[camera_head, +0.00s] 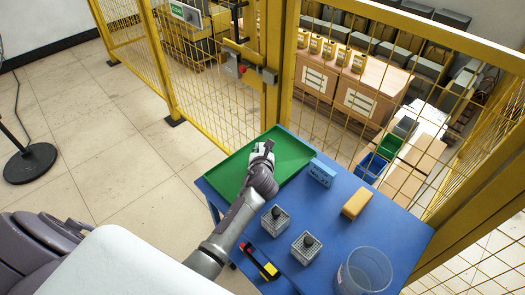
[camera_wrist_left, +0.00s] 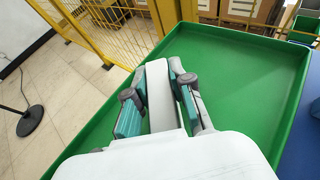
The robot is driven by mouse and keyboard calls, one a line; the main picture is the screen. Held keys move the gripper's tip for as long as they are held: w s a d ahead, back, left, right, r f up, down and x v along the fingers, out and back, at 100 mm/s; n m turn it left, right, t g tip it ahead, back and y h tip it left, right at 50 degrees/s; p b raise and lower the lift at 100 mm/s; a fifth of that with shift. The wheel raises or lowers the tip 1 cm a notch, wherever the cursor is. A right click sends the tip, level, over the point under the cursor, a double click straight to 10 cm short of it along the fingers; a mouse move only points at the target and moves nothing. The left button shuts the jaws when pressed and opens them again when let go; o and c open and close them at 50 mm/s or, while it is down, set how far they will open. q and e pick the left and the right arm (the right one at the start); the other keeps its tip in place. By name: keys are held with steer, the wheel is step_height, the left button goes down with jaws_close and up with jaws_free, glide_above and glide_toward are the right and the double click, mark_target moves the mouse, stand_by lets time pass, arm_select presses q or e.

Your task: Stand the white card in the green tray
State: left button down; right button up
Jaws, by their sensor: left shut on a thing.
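The white card (camera_wrist_left: 158,88) stands between the teal-padded fingers of my left gripper (camera_wrist_left: 160,100) in the left wrist view. The gripper is shut on it. In the head view my left gripper (camera_head: 264,150) is over the green tray (camera_head: 293,157), towards its middle. The card is hard to make out there, mostly hidden by the gripper. The tray also shows in the left wrist view (camera_wrist_left: 240,70), with its floor empty around the card. I cannot tell whether the card's lower edge touches the tray floor. My right gripper is not in view.
The blue table (camera_head: 335,207) also holds a blue box (camera_head: 322,172), a tan block (camera_head: 356,203), two grey blocks with black knobs (camera_head: 276,220), a yellow-black tool (camera_head: 262,264) and a clear container (camera_head: 366,272). A yellow mesh fence (camera_head: 200,90) stands behind.

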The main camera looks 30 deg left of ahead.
arm_select(q)
steer(key=shift+f, duration=0.25)
steer(key=c, duration=1)
jaws_free()
steer(key=shift+s+r, duration=0.1)
steer(key=v, duration=1.1)
steer(key=shift+s+d+r+p, duration=0.1)
steer(key=shift+s+d+p, duration=0.15)
steer(key=shift+s+p, duration=0.1)
